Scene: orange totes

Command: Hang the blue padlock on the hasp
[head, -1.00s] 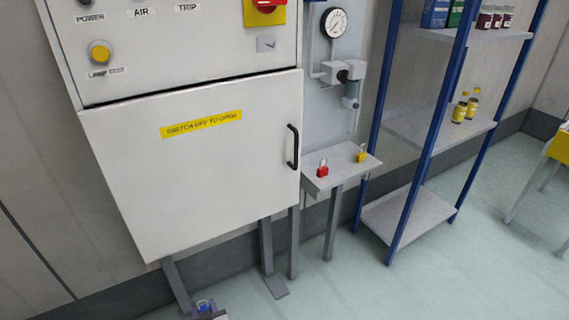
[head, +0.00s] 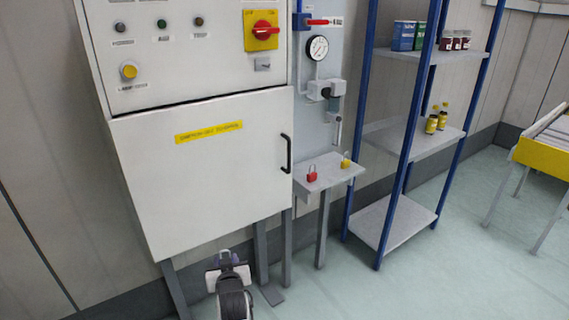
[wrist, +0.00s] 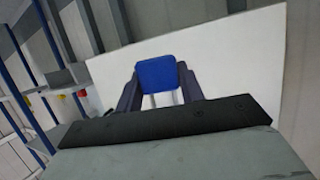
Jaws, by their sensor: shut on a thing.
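The blue padlock (wrist: 159,73) shows in the wrist view between the two dark fingers of my gripper (wrist: 160,84), which is shut on it. Two pale bars, seemingly its shackle, show below the blue body in that view. In the head view my gripper (head: 227,262) is low in front of the cabinet's lower edge, and the padlock is hidden there. The hasp looks to be the small grey metal fitting (head: 262,64) on the cabinet's upper panel, below the red and yellow switch (head: 261,30). My gripper is well below and apart from it.
A white cabinet door (head: 200,175) with a black handle (head: 286,153) stands ahead. A small grey shelf (head: 328,178) holds a red padlock (head: 312,174) and a yellow padlock (head: 346,161). Blue-posted shelving (head: 395,215) stands to the right. Open floor lies at the lower right.

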